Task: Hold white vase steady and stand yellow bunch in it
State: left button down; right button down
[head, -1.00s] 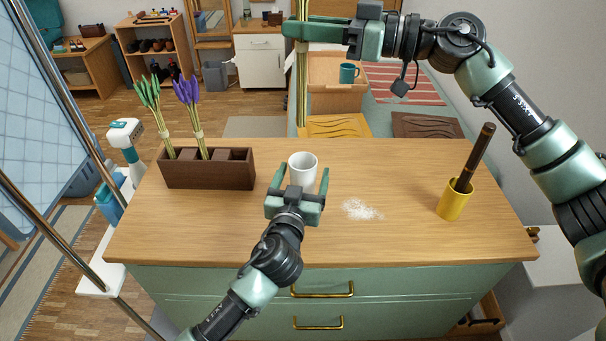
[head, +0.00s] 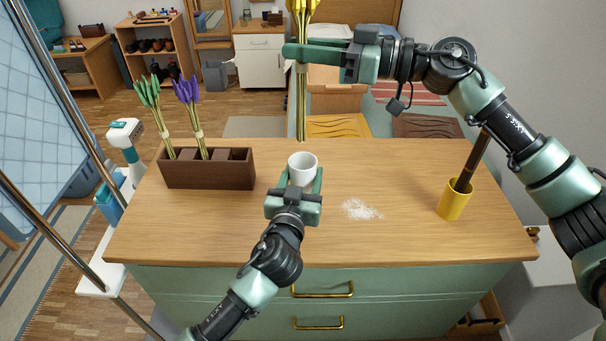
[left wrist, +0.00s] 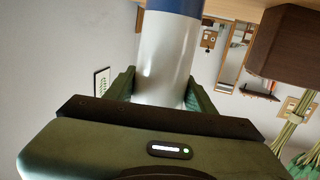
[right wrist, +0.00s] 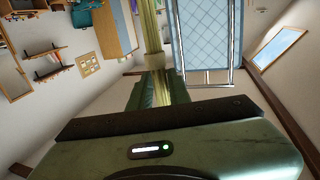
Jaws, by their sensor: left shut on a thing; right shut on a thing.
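The white vase (head: 302,167) stands upright on the wooden tabletop. My left gripper (head: 293,188) is shut on it from the near side; in the left wrist view the vase (left wrist: 165,60) sits between the fingers and shows a blue band. My right gripper (head: 302,54) is shut on the yellow bunch (head: 301,100) and holds it upright. The bunch's stem ends hang above the vase, apart from it, near the table's far edge in the picture. In the right wrist view the stems (right wrist: 152,50) run between the fingers.
A brown divided box (head: 208,177) at the left holds a green bunch (head: 150,100) and a purple bunch (head: 190,100). A yellow cup (head: 453,202) with a dark brown stick stands at the right. White grains (head: 361,209) lie right of the vase.

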jog(key=shift+f, duration=4.75)
jog(key=c, duration=1.2)
grip_release()
jog(key=shift+c, duration=0.2)
